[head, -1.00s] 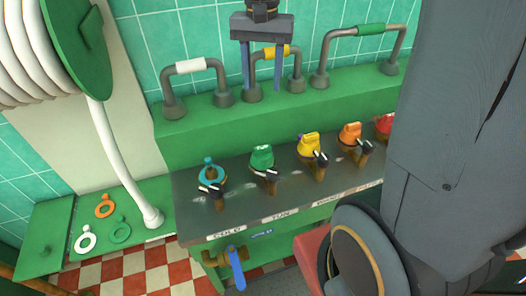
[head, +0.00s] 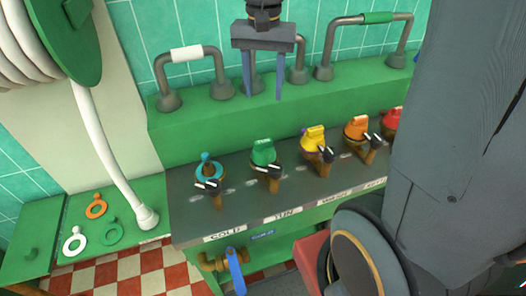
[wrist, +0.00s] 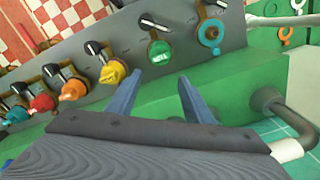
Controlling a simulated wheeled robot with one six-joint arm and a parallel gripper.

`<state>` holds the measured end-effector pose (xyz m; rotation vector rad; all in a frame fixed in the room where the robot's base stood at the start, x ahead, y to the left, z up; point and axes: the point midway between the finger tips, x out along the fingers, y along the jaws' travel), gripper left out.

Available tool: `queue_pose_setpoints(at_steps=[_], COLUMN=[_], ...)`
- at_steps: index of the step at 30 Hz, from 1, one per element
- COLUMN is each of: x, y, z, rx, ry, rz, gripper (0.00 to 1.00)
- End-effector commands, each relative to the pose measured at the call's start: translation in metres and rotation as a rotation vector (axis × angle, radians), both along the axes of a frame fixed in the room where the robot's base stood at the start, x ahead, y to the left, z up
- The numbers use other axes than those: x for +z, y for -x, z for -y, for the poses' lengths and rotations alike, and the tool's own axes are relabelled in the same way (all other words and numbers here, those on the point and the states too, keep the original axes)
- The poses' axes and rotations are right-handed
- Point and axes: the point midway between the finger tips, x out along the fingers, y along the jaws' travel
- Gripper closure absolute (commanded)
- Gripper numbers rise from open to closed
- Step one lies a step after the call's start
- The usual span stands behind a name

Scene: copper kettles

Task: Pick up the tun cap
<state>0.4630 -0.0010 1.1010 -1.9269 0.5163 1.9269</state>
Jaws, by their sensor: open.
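The tun cap is the green cap (head: 263,153) above the TUN label on the grey sloped panel, with a black-and-white knob just below it. In the wrist view the green cap (wrist: 160,53) lies beyond the fingertips, roughly between them. My gripper (head: 264,97) is open and empty, fingers pointing down, above and apart from the cap in the head view. Its two blue fingers (wrist: 159,77) also show spread in the wrist view. Nothing hides the cap.
Blue (head: 208,170), yellow (head: 314,138), orange (head: 356,128) and red (head: 391,119) caps share the panel (head: 230,198). Grey pipes with a white band (head: 187,53) and a green band (head: 377,17) rise behind it. Coloured rings lie at left on a green surface.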

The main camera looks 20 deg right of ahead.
Motion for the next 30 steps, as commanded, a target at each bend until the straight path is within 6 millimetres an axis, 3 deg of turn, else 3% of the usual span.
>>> queue_pose_setpoints(at_steps=[1,6,21,30], x=[0.0,-0.008,-0.099,-0.122], y=[0.0,-0.001,-0.005,-0.004], z=[0.0,0.0,0.003,0.003], rx=[0.0,-0.065,-0.947,-1.05], ry=[0.0,0.0,0.002,0.002], rz=[0.0,-0.002,-0.003,-0.004], gripper=[0.53,0.29,0.29,0.29])
